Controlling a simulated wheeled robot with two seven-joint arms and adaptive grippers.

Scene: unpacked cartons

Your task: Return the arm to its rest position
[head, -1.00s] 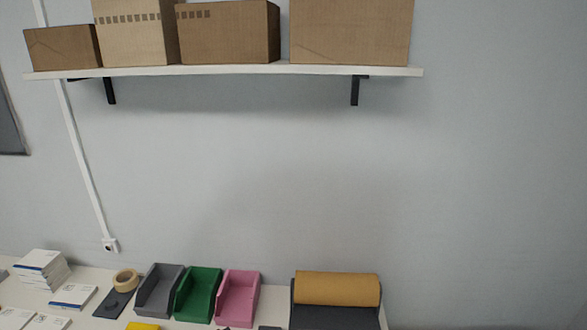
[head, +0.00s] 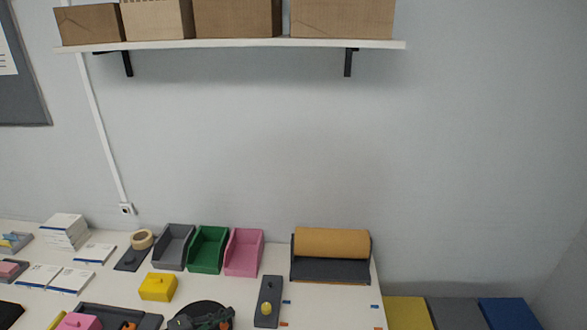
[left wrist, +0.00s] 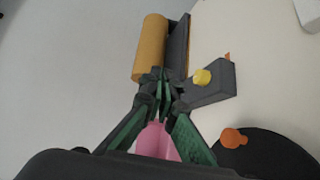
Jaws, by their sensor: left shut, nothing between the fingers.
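My left gripper (head: 222,314) shows at the bottom of the head view, dark with green parts, over a black round plate (head: 190,308). In the left wrist view its fingers (left wrist: 162,84) are closed together with nothing between them. Behind them in that view a pink bin (left wrist: 155,143) shows between the finger links. The gripper's contact with the plate or table cannot be judged. My right gripper is in neither view.
The white table (head: 335,305) holds grey, green (head: 208,251) and pink bins, a yellow box (head: 157,287), a dark block with a yellow knob (head: 268,302) and a brown roll (head: 332,243) in a dark holder. Cartons stand on a wall shelf (head: 230,45).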

